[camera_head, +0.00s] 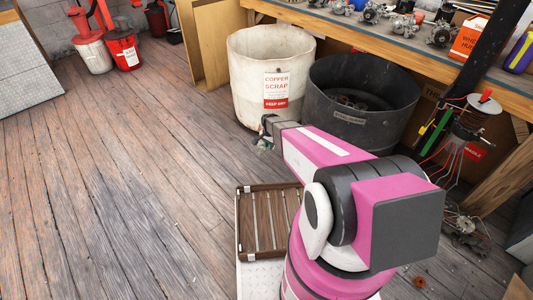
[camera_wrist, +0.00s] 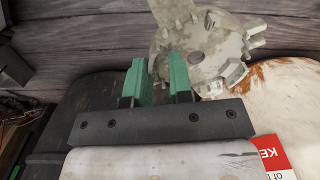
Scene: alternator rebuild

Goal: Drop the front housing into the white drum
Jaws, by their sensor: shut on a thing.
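The front housing is a pale grey metal piece with lugs and a central hole (camera_wrist: 205,50). In the wrist view my gripper (camera_wrist: 160,78) has its green-padded fingers closed on its near edge. In the head view my gripper (camera_head: 266,136) appears in front of the white drum's lower right side, with a bit of the housing (camera_head: 263,146) showing below it. The white drum (camera_head: 248,85) stands upright with an open top and a "Copper Scrap" label. Part of it fills the right of the wrist view (camera_wrist: 285,100). The housing is outside the drum.
A black drum (camera_head: 330,117) holding some parts stands right of the white drum. A workbench (camera_head: 425,63) with several metal parts is behind. A slatted wooden tray (camera_head: 246,228) is near my arm.

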